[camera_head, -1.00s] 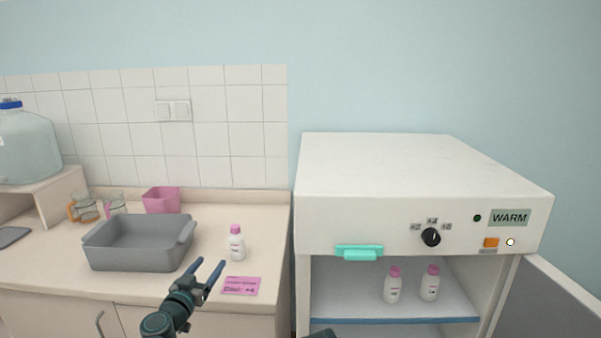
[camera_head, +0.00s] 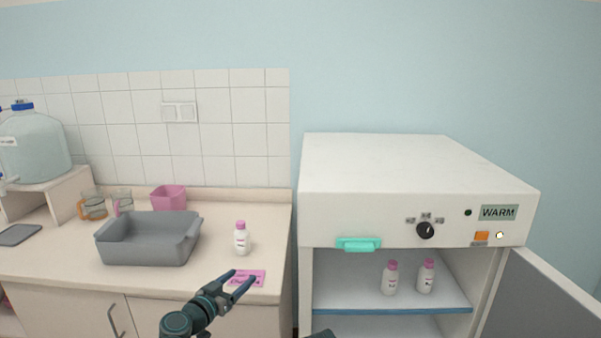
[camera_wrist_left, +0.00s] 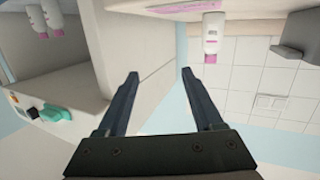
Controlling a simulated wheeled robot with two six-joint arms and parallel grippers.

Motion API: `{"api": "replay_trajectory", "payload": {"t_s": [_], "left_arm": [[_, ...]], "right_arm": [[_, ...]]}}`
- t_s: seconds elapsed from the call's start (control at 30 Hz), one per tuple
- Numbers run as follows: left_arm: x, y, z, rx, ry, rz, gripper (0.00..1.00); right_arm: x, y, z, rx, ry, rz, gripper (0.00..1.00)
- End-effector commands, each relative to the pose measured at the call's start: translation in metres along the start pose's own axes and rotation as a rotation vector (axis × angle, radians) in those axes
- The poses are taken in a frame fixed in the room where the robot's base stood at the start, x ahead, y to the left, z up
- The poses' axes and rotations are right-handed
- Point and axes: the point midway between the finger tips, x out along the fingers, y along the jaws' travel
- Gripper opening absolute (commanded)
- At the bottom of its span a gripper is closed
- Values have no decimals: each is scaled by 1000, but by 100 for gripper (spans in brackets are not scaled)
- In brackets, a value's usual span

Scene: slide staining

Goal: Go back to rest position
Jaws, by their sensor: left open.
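My left gripper (camera_head: 239,279) is open and empty, in front of the counter's front edge in the head view. Its two fingers show apart in the left wrist view (camera_wrist_left: 159,75), with nothing between them. A pink label card (camera_head: 247,277) lies on the counter behind the fingers and is partly covered by them. A white bottle with a pink cap (camera_head: 241,240) stands upright behind the card; it also shows in the left wrist view (camera_wrist_left: 211,40). Only a small dark piece of my own body shows at the bottom edge; the right gripper cannot be made out.
A grey tub (camera_head: 150,240), a pink container (camera_head: 169,198) and glass mugs (camera_head: 94,207) stand on the counter at left. A white warming cabinet (camera_head: 400,185) stands at right, its door (camera_head: 535,300) open, with two bottles (camera_head: 390,278) on the shelf.

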Motion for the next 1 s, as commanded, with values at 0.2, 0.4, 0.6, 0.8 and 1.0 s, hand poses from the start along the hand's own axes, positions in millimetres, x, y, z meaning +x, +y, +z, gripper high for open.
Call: {"api": "replay_trajectory", "payload": {"t_s": [0.2, 0.4, 0.6, 0.8, 1.0], "left_arm": [[7, 74, 22, -17, -186, 186, 68], [-18, 164, 75, -42, -592, 358, 68], [-86, 203, 128, -33, -1123, 259, 68], [-139, 196, 138, 4, -1417, -11, 68], [-158, 187, 136, 20, -1496, -154, 68]], "right_arm": [[-16, 2, 1, 0, 0, 0, 50], [-41, 4, 2, 0, 0, 0, 50], [-64, 6, 4, 0, 0, 0, 50], [-78, 7, 4, 0, 0, 0, 50], [-81, 8, 5, 0, 0, 0, 50]]}}
